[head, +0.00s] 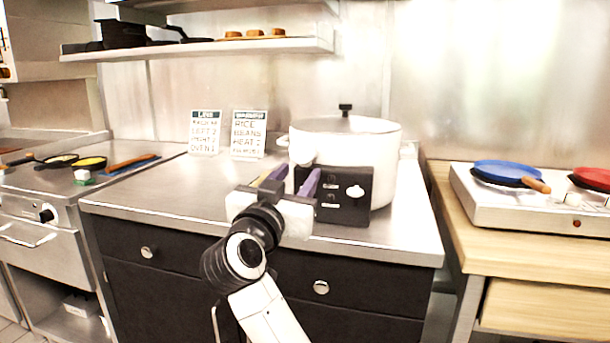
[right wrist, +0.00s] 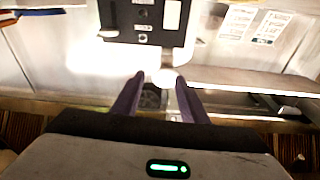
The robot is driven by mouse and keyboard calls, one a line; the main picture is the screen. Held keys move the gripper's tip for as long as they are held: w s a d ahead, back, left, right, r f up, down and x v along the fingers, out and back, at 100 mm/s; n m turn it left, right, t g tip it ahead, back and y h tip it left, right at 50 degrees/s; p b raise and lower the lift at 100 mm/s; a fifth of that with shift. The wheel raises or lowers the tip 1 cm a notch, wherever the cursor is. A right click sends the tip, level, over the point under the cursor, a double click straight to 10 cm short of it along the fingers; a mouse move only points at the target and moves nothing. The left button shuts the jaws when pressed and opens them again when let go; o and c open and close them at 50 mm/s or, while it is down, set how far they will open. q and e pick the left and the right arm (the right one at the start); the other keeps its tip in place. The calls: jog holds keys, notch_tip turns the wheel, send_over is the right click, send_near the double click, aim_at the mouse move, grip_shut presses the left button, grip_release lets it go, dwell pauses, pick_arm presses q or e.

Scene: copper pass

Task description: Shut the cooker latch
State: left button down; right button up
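The cooker is a large white pot (head: 375,150) with a lid and a black control panel (head: 345,215) on its front. It stands on the steel counter. A white rounded piece (head: 301,150), which looks like the latch, stands above the panel's left part. My right gripper (head: 294,180) is open in front of the panel's left part. The right wrist view is turned over and shows the panel (right wrist: 143,20) at the top. There a pale round end (right wrist: 165,77) shows between my purple fingertips; I cannot tell whether they touch it. My left gripper is out of view.
Two sign cards (head: 205,132) stand left of the cooker. A shelf (head: 210,48) with pans hangs behind. A hot plate (head: 540,210) with a blue-topped pan (head: 506,172) is on the wooden table at right. The counter left of my arm is clear.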

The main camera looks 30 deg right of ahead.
aim_at(305, 163)
jog(key=shift+n+y, duration=0.7)
jog(key=x, duration=0.3)
jog(key=b+x, duration=0.1)
jog(key=x, duration=0.6)
jog(key=shift+w+a+f, duration=0.1)
jog(key=shift+w+f, duration=0.1)
jog(key=shift+w, duration=0.2)
jog(key=shift+g, duration=0.3)
grip_shut()
